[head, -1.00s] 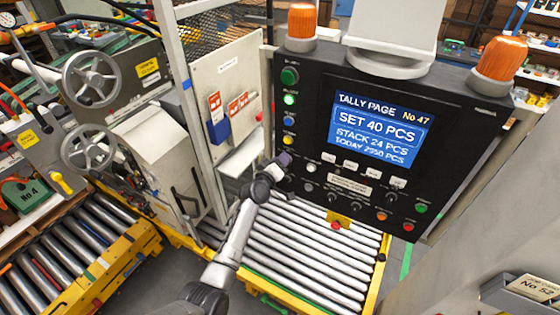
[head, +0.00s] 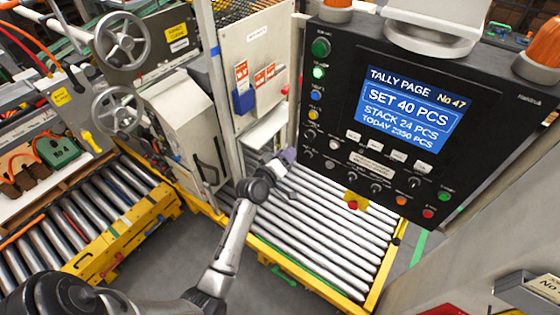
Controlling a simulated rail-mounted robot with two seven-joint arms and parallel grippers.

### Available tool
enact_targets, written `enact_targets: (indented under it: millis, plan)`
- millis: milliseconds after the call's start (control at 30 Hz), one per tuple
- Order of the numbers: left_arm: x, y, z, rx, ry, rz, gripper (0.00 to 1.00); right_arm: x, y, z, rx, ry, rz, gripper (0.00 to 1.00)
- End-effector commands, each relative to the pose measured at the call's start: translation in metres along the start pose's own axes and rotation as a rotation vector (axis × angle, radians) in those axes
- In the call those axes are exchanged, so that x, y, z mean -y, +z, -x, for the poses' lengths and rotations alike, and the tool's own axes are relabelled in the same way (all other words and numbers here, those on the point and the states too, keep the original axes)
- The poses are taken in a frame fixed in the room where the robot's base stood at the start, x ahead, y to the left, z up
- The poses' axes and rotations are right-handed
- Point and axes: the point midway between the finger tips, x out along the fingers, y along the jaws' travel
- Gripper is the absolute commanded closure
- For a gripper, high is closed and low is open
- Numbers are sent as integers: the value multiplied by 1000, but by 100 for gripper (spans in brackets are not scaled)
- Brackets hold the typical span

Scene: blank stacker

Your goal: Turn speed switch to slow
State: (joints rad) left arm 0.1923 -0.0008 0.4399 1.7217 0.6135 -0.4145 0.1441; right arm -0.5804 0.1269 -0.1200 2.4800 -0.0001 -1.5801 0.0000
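The black control panel (head: 335,75) stands at the right in the head view, with a lit blue screen (head: 408,108). Several small dark knobs (head: 354,172) sit along its lower part. Which one is the speed switch cannot be read at this size. My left gripper (head: 285,178) is left of and below the panel's lower left corner, over the roller conveyor, apart from the knobs. Its fingers are small and I cannot tell whether they are open. My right gripper is not in view.
The roller conveyor (head: 310,225) with a yellow frame runs below the panel. A red button on a yellow box (head: 353,204) sits under the panel's edge. Another conveyor (head: 95,210) and handwheels (head: 121,40) are at the left. Grey floor lies between.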

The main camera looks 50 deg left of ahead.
Motion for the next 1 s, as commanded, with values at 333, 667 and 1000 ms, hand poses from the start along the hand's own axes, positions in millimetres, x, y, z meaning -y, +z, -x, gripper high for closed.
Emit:
enact_targets:
  millis: [333, 667, 1000]
  plan:
    - [0, 0, 28, 0, 0, 0, 63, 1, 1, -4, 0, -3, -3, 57]
    - [0, 0, 30, 0, 0, 0, 63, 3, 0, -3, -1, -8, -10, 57]
    - [0, 0, 30, 0, 0, -6, 63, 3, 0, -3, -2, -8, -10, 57]
